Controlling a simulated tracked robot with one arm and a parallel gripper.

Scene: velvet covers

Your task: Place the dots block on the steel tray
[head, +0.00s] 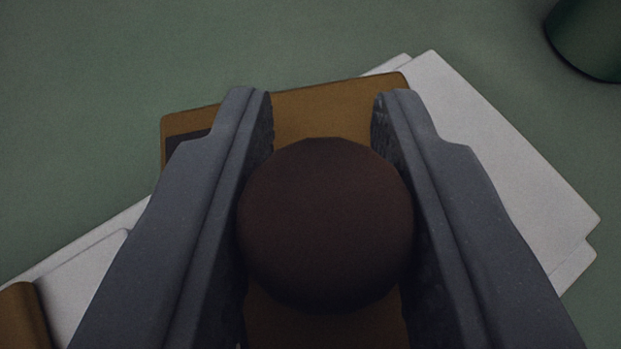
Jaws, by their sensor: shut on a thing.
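My gripper (323,115) is in the head view, its two grey fingers shut on a dark brown rounded thing (325,225). Both fingers touch its sides. It looks like a ball, plain, and no dots show on it. I cannot make out a dots block or a steel tray in this view. Below the held thing lies a flat orange-brown piece (325,107) with a dark patch (184,146) at its left; the fingers and the held thing hide much of it.
White flat sheets (500,165) lie under the orange-brown piece, on a green surface (90,90). A dark green round-sided object (590,38) stands at the top right. A brown object (18,318) is cut off at the lower left. The upper left is clear.

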